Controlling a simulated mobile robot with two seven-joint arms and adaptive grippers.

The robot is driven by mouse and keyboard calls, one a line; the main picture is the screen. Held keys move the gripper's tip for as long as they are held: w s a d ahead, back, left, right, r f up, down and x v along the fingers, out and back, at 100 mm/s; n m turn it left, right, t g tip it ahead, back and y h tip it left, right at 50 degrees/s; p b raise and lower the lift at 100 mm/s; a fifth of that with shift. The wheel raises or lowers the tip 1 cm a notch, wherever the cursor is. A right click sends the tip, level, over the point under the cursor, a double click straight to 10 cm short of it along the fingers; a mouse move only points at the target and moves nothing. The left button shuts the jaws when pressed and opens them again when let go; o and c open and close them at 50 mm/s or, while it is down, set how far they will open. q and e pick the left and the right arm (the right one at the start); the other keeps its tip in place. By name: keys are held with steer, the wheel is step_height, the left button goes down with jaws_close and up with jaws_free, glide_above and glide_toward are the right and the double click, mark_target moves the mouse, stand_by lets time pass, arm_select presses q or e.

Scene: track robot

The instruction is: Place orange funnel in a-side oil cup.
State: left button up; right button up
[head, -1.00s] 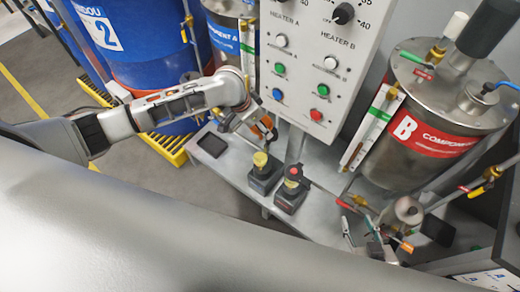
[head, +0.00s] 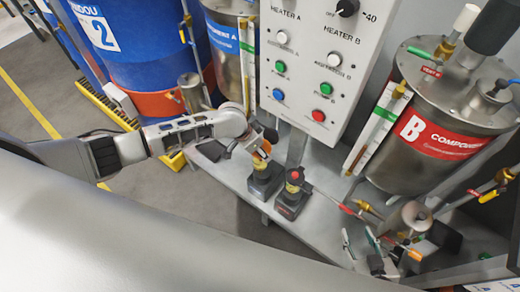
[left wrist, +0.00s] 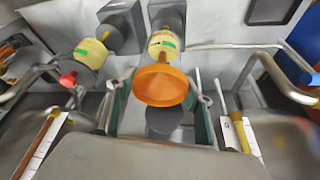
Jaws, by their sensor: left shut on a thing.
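The orange funnel (head: 262,154) is held by my left gripper (head: 258,143) right at the top of the left oil cup (head: 266,180), a dark base with a yellow top. In the left wrist view the funnel (left wrist: 162,85) sits between the teal-padded fingers. My right gripper (head: 361,236) is at the lower right of the head view, fingers apart and empty.
A second oil cup with a red cap (head: 293,190) stands close to the right of the first; it also shows in the wrist view (left wrist: 90,53). The control panel (head: 315,65) rises behind. The component B tank (head: 435,140) stands right. Bare metal shelf (head: 325,185) lies between.

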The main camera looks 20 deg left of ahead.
arm_select(q)
steer(key=shift+f, duration=0.45)
steer(key=o, duration=0.9)
steer(key=shift+c, duration=0.2)
